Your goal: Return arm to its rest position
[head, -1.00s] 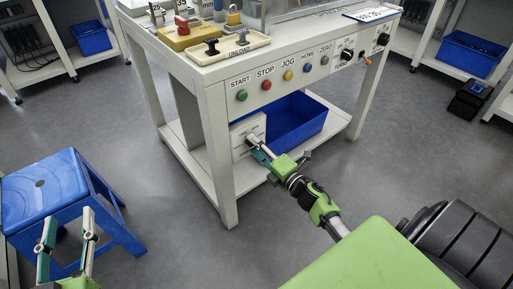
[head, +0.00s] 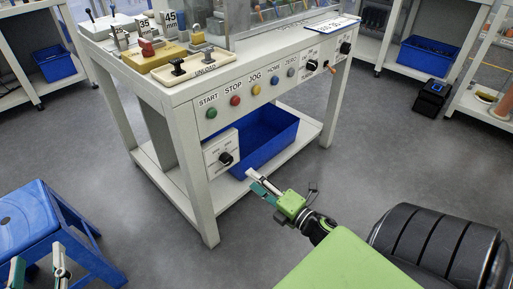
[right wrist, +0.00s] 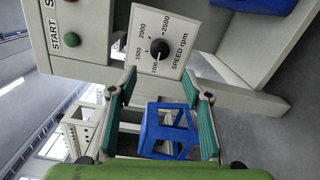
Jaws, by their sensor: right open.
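My right gripper (head: 258,186) is open and empty. It hangs in front of the workbench, apart from the speed dial panel (head: 213,151) under the tabletop. The panel has a black knob (head: 226,159). In the right wrist view the knob (right wrist: 160,47) and its rpm scale show beyond the open fingers (right wrist: 162,98), with nothing between them. My left gripper (head: 38,272) is at the bottom left near the blue stool, its two fingers apart. The lower part of my left gripper is cut off by the frame.
A blue stool (head: 40,225) stands at the left. The workbench (head: 190,175) has a button row and a blue bin (head: 265,140) on its lower shelf. A tray (head: 192,68) sits on top. Grey floor lies open around the bench's front and right side.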

